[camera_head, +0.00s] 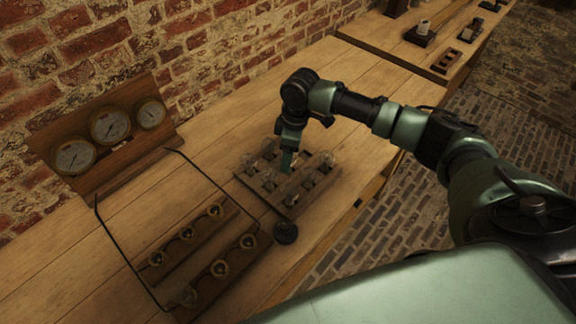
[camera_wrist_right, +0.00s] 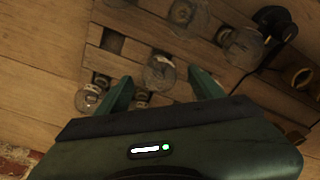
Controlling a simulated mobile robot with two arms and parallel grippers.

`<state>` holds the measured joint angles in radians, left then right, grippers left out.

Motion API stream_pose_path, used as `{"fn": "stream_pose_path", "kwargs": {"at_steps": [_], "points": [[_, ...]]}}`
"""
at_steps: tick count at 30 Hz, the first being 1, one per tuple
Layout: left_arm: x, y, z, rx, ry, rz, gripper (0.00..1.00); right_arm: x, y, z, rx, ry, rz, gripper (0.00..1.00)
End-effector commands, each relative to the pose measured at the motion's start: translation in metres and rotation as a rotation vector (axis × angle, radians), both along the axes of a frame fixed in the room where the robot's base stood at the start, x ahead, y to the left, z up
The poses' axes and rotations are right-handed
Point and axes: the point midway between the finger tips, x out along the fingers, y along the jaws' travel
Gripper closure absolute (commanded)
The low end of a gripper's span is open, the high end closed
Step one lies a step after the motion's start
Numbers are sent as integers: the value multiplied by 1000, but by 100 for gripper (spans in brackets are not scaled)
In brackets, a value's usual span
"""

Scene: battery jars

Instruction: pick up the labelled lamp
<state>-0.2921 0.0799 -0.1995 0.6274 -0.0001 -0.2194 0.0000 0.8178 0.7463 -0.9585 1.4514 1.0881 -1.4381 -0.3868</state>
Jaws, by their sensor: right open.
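Several clear glass lamps stand in a slotted wooden tray (camera_head: 245,181) on the bench. In the head view, my right gripper (camera_head: 287,164) points down over the middle of this tray. In the right wrist view, my right gripper (camera_wrist_right: 162,82) is open, with one glass lamp (camera_wrist_right: 160,72) showing between its fingers; I cannot tell whether they touch it. Other lamps stand close by, one at the left (camera_wrist_right: 88,98) and one at the upper right (camera_wrist_right: 242,46). No label can be made out on any lamp. My left gripper is not in view.
Wooden boards with brass rings (camera_head: 220,268) lie at the front left, with a black cable frame around them. A black round knob (camera_head: 286,232) sits by the tray's near corner. A gauge panel (camera_head: 105,135) stands against the brick wall.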

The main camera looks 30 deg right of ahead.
Motion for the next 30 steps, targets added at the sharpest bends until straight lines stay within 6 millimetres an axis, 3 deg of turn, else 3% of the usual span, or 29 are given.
{"fn": "stream_pose_path", "kwargs": {"at_steps": [1, 8, 20, 26, 30], "points": [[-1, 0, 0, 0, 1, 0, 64, 0, 0, 0, 0, 0, 0, 36], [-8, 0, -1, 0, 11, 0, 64, 0, 0, 0, 0, 0, 0, 100], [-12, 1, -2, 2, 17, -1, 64, 1, 0, 7, 0, -1, 0, 100], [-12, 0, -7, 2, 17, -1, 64, 1, 0, 31, 1, -4, 1, 100], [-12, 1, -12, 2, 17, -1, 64, 2, 0, 63, 1, -7, 0, 100]]}}
